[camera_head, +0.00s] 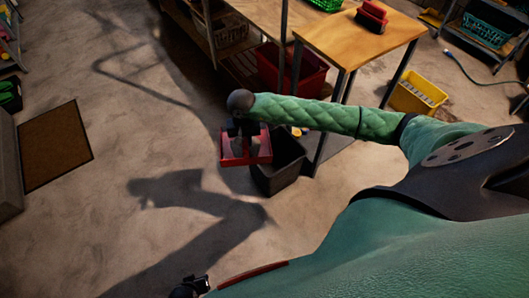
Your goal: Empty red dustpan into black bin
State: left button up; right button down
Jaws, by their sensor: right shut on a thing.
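The red dustpan (232,159) is in the middle of the head view, held above the floor beside the black bin. My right gripper (245,132) points down and is shut on the dustpan, hiding its handle. Greyish lumps show in the pan, but I cannot tell debris from finger parts. The black bin (275,182) stands on the floor just right of the dustpan, its opening partly covered by the pan and my green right arm. A dark piece at the bottom edge looks like my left gripper (193,285); its fingers are not clear.
A wooden table (360,45) with a red brush-like thing (371,16) stands behind the bin. A dark red crate (290,75) is beneath the benches. A yellow bucket (417,93) stands right. A brown mat (53,146) lies left. The floor between is clear.

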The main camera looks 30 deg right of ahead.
pick_arm(q)
jog(key=w+d+f+t+h+b, duration=0.1)
jog(key=d+f+t+b, duration=0.3)
jog(key=f+b, duration=0.7)
jog(key=w+d+b, duration=0.1)
jog(key=d+b, duration=0.1)
jog(key=shift+h+b, duration=0.35)
jog(key=shift+h, duration=0.05)
pick_arm(e)
jog(key=w+d+f+m, duration=0.1)
jog(key=d+f+m, duration=0.2)
jog(key=f, duration=0.5)
jog(key=w+d+f+m, duration=0.2)
jog(key=d+f+m, duration=0.1)
jog(key=d+f, duration=0.3)
notch_tip(320, 180, down, 3)
jog(key=shift+d+r+m, duration=0.15)
jog(key=shift+d+m, duration=0.05)
jog(key=shift+m, duration=0.1)
pick_arm(q)
jog(key=shift+w+r, duration=0.1)
jog(key=shift+w, duration=0.1)
